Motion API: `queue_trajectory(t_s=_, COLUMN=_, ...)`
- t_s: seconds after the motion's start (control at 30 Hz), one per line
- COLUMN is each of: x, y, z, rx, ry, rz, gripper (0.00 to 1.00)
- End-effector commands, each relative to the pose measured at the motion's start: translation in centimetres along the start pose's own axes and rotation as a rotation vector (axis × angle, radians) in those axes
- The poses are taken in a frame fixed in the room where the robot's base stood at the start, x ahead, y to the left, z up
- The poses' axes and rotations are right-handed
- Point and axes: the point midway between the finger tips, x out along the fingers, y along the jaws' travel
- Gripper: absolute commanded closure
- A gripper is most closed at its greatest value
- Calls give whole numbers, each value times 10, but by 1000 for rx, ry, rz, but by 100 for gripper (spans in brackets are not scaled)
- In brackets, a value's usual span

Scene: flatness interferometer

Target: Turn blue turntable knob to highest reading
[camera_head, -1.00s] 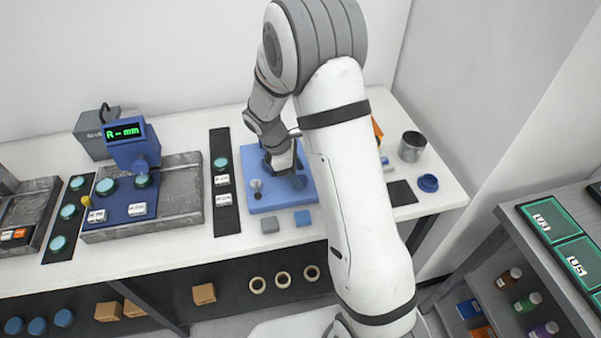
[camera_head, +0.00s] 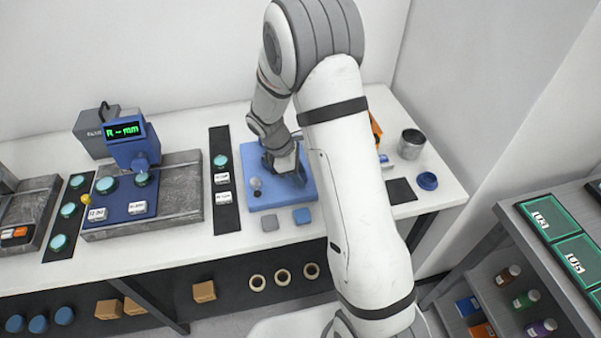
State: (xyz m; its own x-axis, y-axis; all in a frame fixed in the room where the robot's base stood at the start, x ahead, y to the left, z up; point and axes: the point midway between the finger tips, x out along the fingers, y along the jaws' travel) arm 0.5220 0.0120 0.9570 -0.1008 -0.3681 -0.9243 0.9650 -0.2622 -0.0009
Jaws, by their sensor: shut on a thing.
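A blue flat base plate (camera_head: 268,198) lies on the white bench, right of centre. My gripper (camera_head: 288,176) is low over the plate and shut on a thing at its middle. The held part, probably the blue turntable knob, is mostly hidden by my gripper and arm. A small grey ball-topped peg (camera_head: 257,184) stands on the plate left of my gripper. A blue instrument (camera_head: 133,146) at the left carries a display (camera_head: 123,130) with green characters that look like "A - mm". No number can be made out on it.
A black strip (camera_head: 223,200) with a teal disc and white labels is to the left. A metal cup (camera_head: 411,144) and blue cap (camera_head: 427,181) stand at the right.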

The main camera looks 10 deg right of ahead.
Motion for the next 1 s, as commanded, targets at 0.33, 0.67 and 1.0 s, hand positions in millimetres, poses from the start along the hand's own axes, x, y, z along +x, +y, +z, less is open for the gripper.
queue_trajectory(t_s=0.33, x=-1, y=0, z=-1, rx=7, ry=0, rz=0, gripper=89)
queue_trajectory(t_s=0.67, x=-2, y=1, z=-3, rx=22, ry=2, rz=-5, gripper=89)
queue_trajectory(t_s=1.0, x=-2, y=1, z=-3, rx=58, ry=4, rz=-18, gripper=89)
